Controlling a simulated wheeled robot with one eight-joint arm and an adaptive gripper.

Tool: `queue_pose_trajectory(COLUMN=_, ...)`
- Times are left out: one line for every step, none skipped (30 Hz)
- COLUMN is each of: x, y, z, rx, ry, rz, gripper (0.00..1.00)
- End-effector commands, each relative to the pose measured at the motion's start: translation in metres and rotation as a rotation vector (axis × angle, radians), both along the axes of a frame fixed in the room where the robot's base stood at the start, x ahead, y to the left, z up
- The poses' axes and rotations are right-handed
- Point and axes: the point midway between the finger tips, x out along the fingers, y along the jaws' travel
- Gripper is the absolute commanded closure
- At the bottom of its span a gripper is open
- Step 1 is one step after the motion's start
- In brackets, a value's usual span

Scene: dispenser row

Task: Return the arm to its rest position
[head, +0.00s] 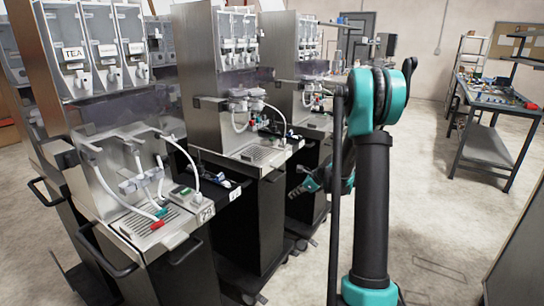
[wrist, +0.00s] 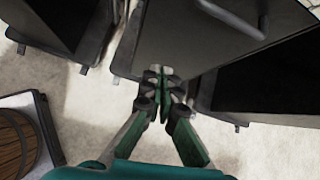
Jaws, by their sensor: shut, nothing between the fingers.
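My arm (head: 372,200), black with teal joints, stands upright right of centre in the head view. It bends over at the top, and its far part comes down behind the upright link. My gripper (wrist: 158,72) points down in the wrist view, its green and dark fingers together at the tips with nothing between them. In the head view a teal and dark part of the arm's end shows left of the upright link, beside the dispenser row; the fingertips are hard to make out there.
A workbench (head: 488,145) with loose items is at right. The floor between them is open. In the wrist view a wooden barrel-like round (wrist: 15,140) lies at lower left, and cabinet bases surround the gripper.

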Motion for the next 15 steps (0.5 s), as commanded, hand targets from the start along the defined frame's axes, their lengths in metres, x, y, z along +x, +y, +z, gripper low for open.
queue_pose_trajectory(x=-0.017, y=0.002, z=0.009, rx=-0.054, ry=-0.033, rz=0.056, gripper=1.00)
queue_pose_trajectory(x=-0.026, y=0.003, z=0.013, rx=-0.089, ry=-0.055, rz=0.095, gripper=1.00)
queue_pose_trajectory(x=-0.039, y=0.003, z=0.018, rx=-0.139, ry=-0.085, rz=0.151, gripper=1.00)
queue_pose_trajectory(x=-0.050, y=0.003, z=0.022, rx=-0.178, ry=-0.108, rz=0.193, gripper=1.00)
queue_pose_trajectory(x=-0.060, y=0.003, z=0.026, rx=-0.216, ry=-0.129, rz=0.235, gripper=1.00)
queue_pose_trajectory(x=-0.073, y=0.002, z=0.030, rx=-0.266, ry=-0.158, rz=0.294, gripper=1.00)
queue_pose_trajectory(x=-0.083, y=0.002, z=0.033, rx=-0.303, ry=-0.178, rz=0.337, gripper=1.00)
queue_pose_trajectory(x=-0.094, y=0.002, z=0.036, rx=-0.339, ry=-0.199, rz=0.382, gripper=1.00)
queue_pose_trajectory(x=-0.108, y=0.001, z=0.039, rx=-0.388, ry=-0.225, rz=0.442, gripper=1.00)
queue_pose_trajectory(x=-0.119, y=0.000, z=0.041, rx=-0.424, ry=-0.244, rz=0.487, gripper=1.00)
queue_pose_trajectory(x=-0.129, y=-0.001, z=0.043, rx=-0.460, ry=-0.262, rz=0.533, gripper=1.00)
queue_pose_trajectory(x=-0.143, y=-0.002, z=0.046, rx=-0.507, ry=-0.286, rz=0.595, gripper=1.00)
queue_pose_trajectory(x=-0.154, y=-0.003, z=0.047, rx=-0.543, ry=-0.303, rz=0.642, gripper=1.00)
queue_pose_trajectory(x=-0.165, y=-0.004, z=0.048, rx=-0.577, ry=-0.321, rz=0.689, gripper=1.00)
queue_pose_trajectory(x=-0.179, y=-0.006, z=0.050, rx=-0.622, ry=-0.341, rz=0.754, gripper=1.00)
